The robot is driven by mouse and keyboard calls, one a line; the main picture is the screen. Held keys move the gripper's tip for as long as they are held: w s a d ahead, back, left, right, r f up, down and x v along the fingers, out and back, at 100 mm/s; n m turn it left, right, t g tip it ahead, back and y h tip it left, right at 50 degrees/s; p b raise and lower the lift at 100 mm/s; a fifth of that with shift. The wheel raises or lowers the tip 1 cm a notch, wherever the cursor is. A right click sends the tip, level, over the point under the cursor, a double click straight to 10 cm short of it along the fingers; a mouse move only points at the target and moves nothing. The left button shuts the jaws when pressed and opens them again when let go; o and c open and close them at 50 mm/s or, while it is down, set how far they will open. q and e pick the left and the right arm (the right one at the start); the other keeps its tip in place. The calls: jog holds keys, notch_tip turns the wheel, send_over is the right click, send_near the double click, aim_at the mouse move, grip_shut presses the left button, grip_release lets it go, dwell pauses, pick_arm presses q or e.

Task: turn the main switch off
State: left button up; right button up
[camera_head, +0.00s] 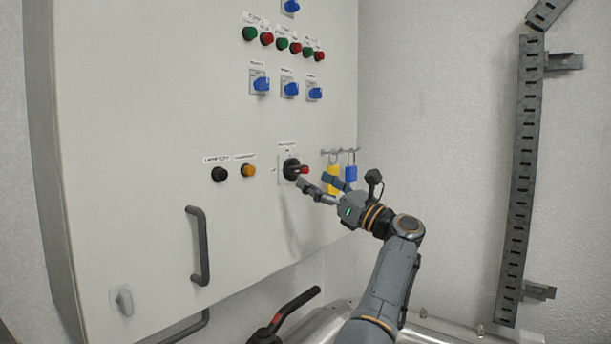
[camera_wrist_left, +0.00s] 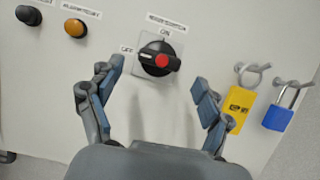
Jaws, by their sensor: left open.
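The main switch (camera_head: 292,169) is a black rotary knob with a red centre on a pale plate on the cabinet front. In the left wrist view the switch (camera_wrist_left: 157,58) has ON printed above and OFF at its left. A white mark on the knob lies on its left side, toward OFF. My left gripper (camera_head: 319,178) is open and empty just in front of the switch, slightly low and right. In the wrist view the gripper's (camera_wrist_left: 156,80) fingertips lie either side of and below the knob, with no visible contact. My right gripper is not in view.
A black button (camera_head: 220,174) and an orange one (camera_head: 248,170) sit left. A grey door handle (camera_head: 200,245) stands lower left.

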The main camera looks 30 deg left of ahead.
pick_arm(q)
jog(key=v, duration=0.7)
jog(key=shift+d, duration=0.4)
jog(key=shift+f, duration=0.1)
